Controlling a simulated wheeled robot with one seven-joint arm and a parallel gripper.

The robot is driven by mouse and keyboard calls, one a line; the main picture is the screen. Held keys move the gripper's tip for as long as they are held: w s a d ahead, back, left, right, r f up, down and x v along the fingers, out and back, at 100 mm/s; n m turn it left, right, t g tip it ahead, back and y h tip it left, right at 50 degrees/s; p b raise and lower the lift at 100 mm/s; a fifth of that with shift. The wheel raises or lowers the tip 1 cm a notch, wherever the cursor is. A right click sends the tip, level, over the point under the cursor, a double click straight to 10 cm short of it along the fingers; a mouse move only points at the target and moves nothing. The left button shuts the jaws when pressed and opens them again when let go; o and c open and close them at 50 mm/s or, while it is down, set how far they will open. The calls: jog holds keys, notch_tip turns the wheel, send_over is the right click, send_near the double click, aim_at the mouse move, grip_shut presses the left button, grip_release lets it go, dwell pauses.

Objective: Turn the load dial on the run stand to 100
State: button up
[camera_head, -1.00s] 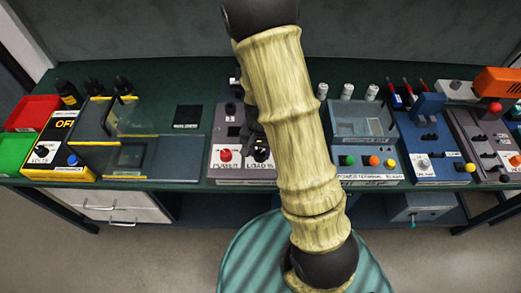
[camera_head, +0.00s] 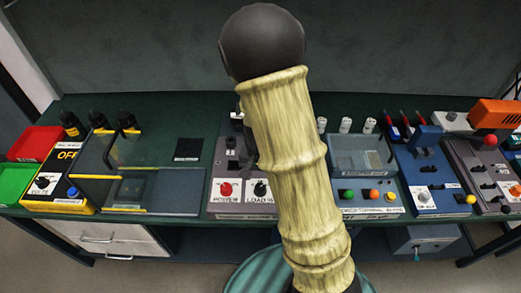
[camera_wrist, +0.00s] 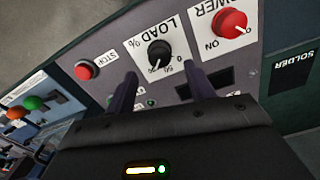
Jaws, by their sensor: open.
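The load dial (camera_head: 261,189) is a black knob on a white plate labelled LOAD, on the front of the grey run stand (camera_head: 227,207). It also shows in the wrist view (camera_wrist: 158,55), upside down, with a white pointer mark and small scale figures; its exact reading is unclear. My gripper (camera_wrist: 160,73) is open, with its two dark fingers on either side of the dial's line and nothing between them. Whether the fingertips reach the knob's depth cannot be told. In the head view my arm hides most of the gripper.
A red power knob (camera_wrist: 229,22) sits close beside the dial. A red stop button (camera_wrist: 86,69) is on its other side. A clear-walled enclosure (camera_head: 130,185) stands left of the stand, and a blue-grey bin unit (camera_head: 362,155) stands right.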

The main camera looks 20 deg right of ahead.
aim_at(260, 187)
notch_tip(260, 187, up, 12)
jog(key=p, duration=0.1)
jog(key=shift+f, duration=0.1)
dwell(0.5)
jog(key=s+n+t, duration=0.2)
jog(key=s+n, duration=0.4)
jog(key=s, duration=0.2)
jog(key=shift+r+t, duration=0.3)
jog(key=shift+r, duration=0.05)
jog(key=shift+c, duration=0.4)
dwell(1.5)
